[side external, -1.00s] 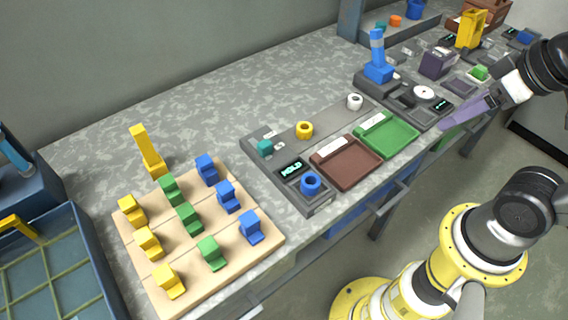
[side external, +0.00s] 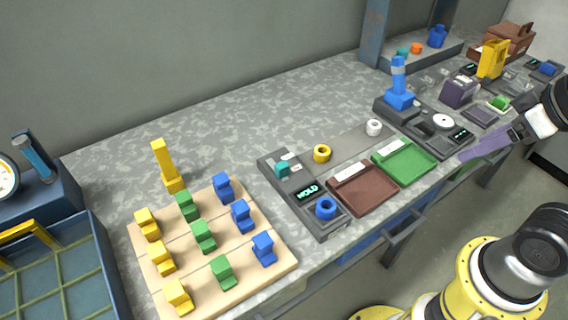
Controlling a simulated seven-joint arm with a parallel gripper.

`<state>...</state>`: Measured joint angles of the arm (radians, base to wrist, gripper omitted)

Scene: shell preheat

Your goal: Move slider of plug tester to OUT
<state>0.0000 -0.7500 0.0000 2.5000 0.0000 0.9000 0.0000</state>
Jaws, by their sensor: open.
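A dark grey panel with a display reading HOLD (side external: 308,191) lies at the middle of the bench; I take it as the plug tester, though no name can be read. A small teal block (side external: 282,170), which looks like its slider, sits at the panel's back left beside small white labels too small to read. A blue ring-shaped piece (side external: 326,208) sits at the panel's front. My gripper (side external: 464,157) is at the right, over the bench's front edge, well apart from the teal block. Its purple fingers are seen nearly edge-on; it is open, with nothing seen in it.
A brown tray (side external: 364,203) and a green tray (side external: 428,174) lie between the panel and my gripper. A yellow ring (side external: 322,153) and white ring (side external: 374,127) lie behind them. A blue upright (side external: 398,85) stands behind. A wooden board (side external: 213,289) with several coloured blocks lies left.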

